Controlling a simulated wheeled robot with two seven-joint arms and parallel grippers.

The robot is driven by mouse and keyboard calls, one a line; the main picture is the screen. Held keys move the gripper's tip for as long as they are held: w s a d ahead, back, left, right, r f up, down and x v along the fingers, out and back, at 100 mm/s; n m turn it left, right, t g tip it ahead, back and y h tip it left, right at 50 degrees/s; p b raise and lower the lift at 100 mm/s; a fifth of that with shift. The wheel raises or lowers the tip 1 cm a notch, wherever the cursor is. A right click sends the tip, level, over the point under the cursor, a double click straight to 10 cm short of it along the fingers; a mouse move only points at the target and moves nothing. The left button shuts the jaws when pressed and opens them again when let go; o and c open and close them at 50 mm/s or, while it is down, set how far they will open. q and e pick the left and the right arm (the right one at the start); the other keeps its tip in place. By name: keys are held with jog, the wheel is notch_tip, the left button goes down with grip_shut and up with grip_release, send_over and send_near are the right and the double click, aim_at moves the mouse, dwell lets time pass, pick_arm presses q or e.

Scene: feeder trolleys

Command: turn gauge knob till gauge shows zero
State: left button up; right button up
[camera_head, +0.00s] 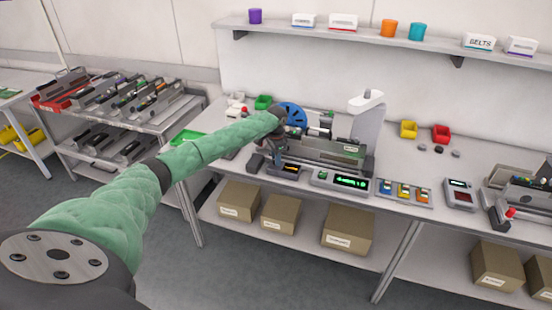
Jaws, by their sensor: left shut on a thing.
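The gauge display (341,181) is a grey box with lit green characters at the front of the bench; the characters are too small to read surely. Behind it a feeder (325,150) lies in a grey fixture, with a blue reel (293,115) at its back left. My left arm in a green sleeve reaches in from the left. My left gripper (272,160) points down at the left end of the fixture, shut on the gauge knob, which the gripper hides. My right gripper is not in view.
The bench (395,172) also holds a tray of coloured parts (404,193), a small meter (459,195) and yellow (408,129) and red bins (441,134). A tall grey bracket (367,120) rises behind the fixture. A loaded feeder trolley (185,102) stands left.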

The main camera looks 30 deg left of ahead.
pick_arm(q)
jog(key=shift+r+m, duration=0.1)
jog(key=shift+m, duration=1.8)
jog(key=m, duration=0.2)
jog(key=shift+m, duration=0.4)
jog(key=shift+r+m+b, duration=0.1)
jog(key=shift+m+b, duration=0.25)
jog(key=shift+m, duration=0.55)
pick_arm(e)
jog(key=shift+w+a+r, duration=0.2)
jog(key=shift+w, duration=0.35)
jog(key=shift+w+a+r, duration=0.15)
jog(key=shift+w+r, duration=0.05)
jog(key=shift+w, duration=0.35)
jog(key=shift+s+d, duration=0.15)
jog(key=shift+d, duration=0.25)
pick_arm(q)
jog(key=o, duration=1)
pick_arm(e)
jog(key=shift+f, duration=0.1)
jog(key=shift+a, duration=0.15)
